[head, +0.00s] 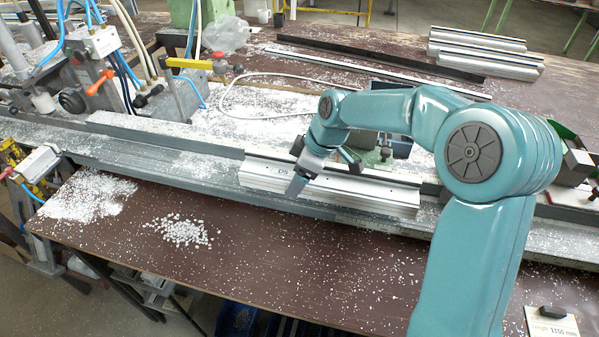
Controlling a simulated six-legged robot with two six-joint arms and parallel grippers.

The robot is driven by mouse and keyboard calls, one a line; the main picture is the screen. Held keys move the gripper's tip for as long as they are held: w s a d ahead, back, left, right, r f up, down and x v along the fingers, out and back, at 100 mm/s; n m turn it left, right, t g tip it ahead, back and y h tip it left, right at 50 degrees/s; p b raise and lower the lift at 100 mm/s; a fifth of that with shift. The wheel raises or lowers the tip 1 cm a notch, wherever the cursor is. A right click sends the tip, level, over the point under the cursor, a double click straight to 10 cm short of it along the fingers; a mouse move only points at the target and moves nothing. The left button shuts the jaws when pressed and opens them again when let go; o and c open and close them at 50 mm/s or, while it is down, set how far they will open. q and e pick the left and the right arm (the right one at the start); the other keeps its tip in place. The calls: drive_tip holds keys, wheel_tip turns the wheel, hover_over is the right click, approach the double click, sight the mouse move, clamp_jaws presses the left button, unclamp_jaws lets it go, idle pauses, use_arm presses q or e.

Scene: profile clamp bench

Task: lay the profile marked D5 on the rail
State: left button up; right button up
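The white profile marked D5 (270,173) lies lengthwise along the long grey rail (150,158) near the middle of the head view. Its marking faces me near its left end. My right gripper (297,184) points down at the profile, left of its middle, and its tip overlaps the front face. Only one finger shows clearly, so I cannot tell whether it grips the profile. My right arm hides part of what lies behind. My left gripper is not in view.
A clamp device with hoses (95,50) stands at the back left. Silver profiles (480,50) lie at the back right, and a black bar (370,55) lies at the back. White chips (182,230) litter the front board. A length card (551,322) lies at the front right.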

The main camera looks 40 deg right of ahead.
drive_tip(key=shift+f+b, duration=0.35)
drive_tip(key=shift+f, duration=0.35)
drive_tip(key=shift+f+b, duration=0.3)
drive_tip(key=o, duration=1.4)
drive_tip(key=v, duration=1.6)
drive_tip(key=shift+s+r+p, duration=0.15)
drive_tip(key=shift+p, duration=0.25)
drive_tip(key=shift+s+a, duration=0.1)
